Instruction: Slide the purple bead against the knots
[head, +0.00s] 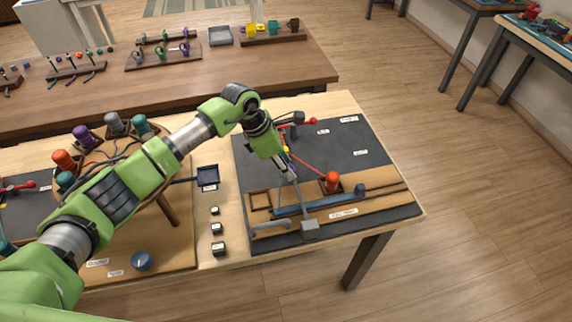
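My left gripper (288,172) reaches down over the dark mat (345,150) on the right-hand board. Its fingers are small and partly hidden by the wrist, so whether they are open or shut is unclear. A yellow bit (286,150) and a tiny purplish patch show right beside the fingers. The patch may be the purple bead, but it is too small to be sure. An orange-red cord (309,165) runs from near the fingers to a red spool (332,181). The knots cannot be made out. My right gripper is not in view.
A grey lever with a block (310,229) and a blue bar (325,204) lie in front of the gripper. A round braiding stand with several coloured spools, one purple (82,136), stands left under my arm. The mat's back right is mostly clear.

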